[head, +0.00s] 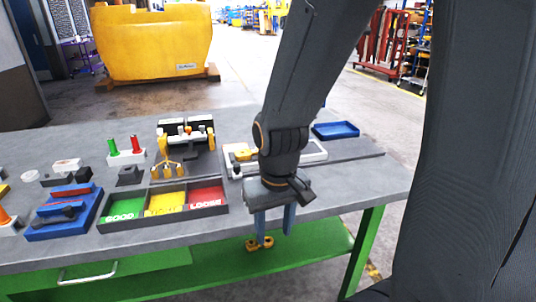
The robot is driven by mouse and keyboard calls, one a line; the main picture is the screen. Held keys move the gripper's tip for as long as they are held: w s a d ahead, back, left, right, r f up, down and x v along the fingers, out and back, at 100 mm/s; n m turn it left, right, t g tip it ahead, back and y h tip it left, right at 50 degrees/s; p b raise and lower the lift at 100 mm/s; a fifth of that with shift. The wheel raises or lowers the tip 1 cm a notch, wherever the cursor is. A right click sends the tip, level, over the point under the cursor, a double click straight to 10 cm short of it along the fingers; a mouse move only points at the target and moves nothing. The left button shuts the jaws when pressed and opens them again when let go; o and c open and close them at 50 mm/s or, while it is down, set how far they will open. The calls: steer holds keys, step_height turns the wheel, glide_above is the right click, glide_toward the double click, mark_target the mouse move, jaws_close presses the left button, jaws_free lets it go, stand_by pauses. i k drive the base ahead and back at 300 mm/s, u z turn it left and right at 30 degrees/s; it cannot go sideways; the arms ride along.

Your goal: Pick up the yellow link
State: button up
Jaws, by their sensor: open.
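The yellow link (259,244), a small piece with rounded, dark-centred ends, shows just below my gripper, against the green lower shelf. My gripper (275,232) points down in front of the table's front edge, its two blue-grey fingers apart with a gap between them. The left fingertip meets or overlaps the link's top in the picture; I cannot tell whether they touch. The link is not visibly between the fingers, and what it rests on is unclear.
A sorting tray (163,222) with green, yellow and red compartments stands left of my gripper on the grey table (330,190). A blue fixture (62,228), a yellow-posted stand (163,145) and a white tray (318,152) are nearby. A blue tray (336,130) lies at the back right.

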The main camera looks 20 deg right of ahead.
mark_target(250, 152)
steer(key=u, duration=2.25)
steer(key=k, duration=1.25)
steer(key=z, duration=1.35)
steer(key=i, duration=1)
